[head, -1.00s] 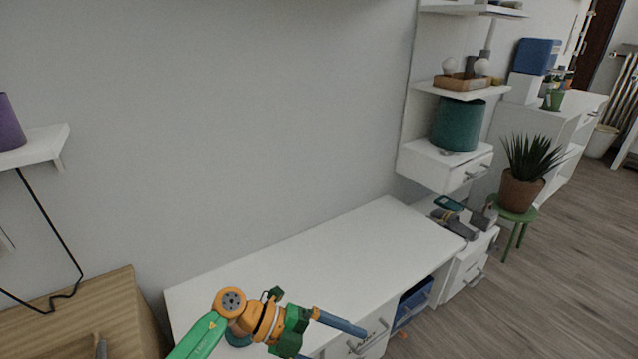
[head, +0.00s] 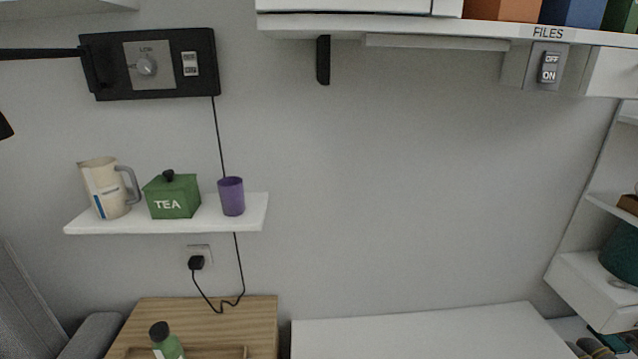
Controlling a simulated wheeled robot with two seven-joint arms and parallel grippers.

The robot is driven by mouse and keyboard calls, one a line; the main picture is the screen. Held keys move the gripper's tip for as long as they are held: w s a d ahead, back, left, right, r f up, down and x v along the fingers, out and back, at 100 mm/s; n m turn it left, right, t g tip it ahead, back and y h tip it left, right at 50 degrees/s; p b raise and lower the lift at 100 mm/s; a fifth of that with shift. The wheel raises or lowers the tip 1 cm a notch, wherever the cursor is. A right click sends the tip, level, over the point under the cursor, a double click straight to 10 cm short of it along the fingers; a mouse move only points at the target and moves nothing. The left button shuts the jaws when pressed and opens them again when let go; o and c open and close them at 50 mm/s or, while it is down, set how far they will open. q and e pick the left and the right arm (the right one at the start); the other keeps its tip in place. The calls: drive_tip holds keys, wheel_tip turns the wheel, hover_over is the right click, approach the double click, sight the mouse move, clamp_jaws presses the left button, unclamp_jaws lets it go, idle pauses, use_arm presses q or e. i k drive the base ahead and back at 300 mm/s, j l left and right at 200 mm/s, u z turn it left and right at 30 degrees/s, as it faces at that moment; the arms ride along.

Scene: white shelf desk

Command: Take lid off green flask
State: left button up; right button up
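A green flask (head: 169,349) with a dark lid (head: 159,330) stands upright at the bottom left, on or in front of the wooden cabinet (head: 215,313). The lid sits on top of the flask. The lower part of the flask is cut off by the picture's edge. Neither of my grippers is in the head view now.
A white wall shelf (head: 165,226) holds a beige jug (head: 107,189), a green TEA box (head: 172,195) and a purple cup (head: 231,196). A black cable hangs down to a wall plug (head: 196,263). The white desk (head: 420,333) looks bare where visible.

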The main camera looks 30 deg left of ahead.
sight(160, 331)
drive_tip(key=u, duration=2.05)
drive_tip(key=i+j, duration=0.1)
drive_tip(key=j+z, duration=0.05)
drive_tip(key=j, duration=0.05)
